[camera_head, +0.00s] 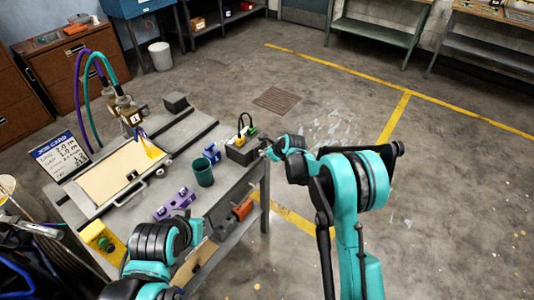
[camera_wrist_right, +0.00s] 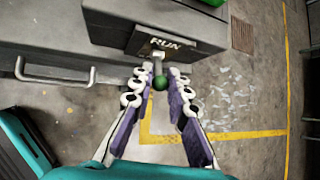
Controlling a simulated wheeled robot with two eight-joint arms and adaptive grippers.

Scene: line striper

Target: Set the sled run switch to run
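The sled run switch is a dark grey box (camera_head: 242,151) at the table's right edge, with a green and a yellow part on top. In the right wrist view, its face (camera_wrist_right: 160,42) carries a "RUN" label, and a short lever ending in a green ball knob (camera_wrist_right: 160,82) sticks out below the label. My right gripper (camera_wrist_right: 159,84) is open, with its white-padded, purple fingers on either side of the knob and a gap visible on both sides. In the head view it is small (camera_head: 267,151) beside the box.
A drawer handle (camera_wrist_right: 52,75) juts out left of the switch. Floor right of the table is clear.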

